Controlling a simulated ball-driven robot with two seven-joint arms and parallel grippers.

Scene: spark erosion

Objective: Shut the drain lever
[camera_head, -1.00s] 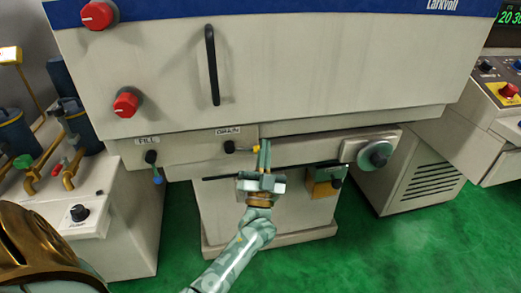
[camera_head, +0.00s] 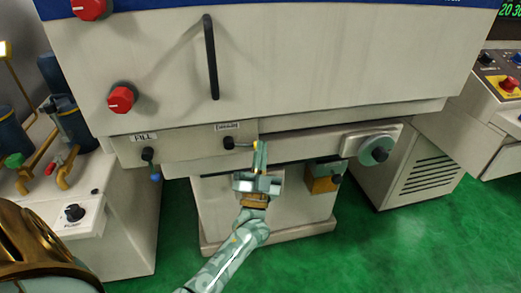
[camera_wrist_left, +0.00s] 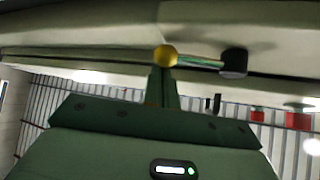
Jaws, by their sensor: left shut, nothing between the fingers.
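The drain lever (camera_head: 241,145) is on the machine front below the DRAIN label. Its black hub is at the left and its thin rod points right, about level, to a small yellow knob. It also shows in the left wrist view (camera_wrist_left: 200,62), with the hub at right and the yellow ball above my fingertips. My left gripper (camera_head: 260,152) is shut and empty, its fingertips pointing up at the knob end. In the left wrist view, the gripper (camera_wrist_left: 163,82) overlaps the knob's lower edge; I cannot tell whether they touch. My right gripper is not in view.
The FILL lever (camera_head: 151,165) with a blue knob hangs down at left. A round grey handwheel (camera_head: 375,150) and an orange-and-green block (camera_head: 323,177) are to the right. A long black handle (camera_head: 211,57) is above. Green floor (camera_head: 400,245) is open at lower right.

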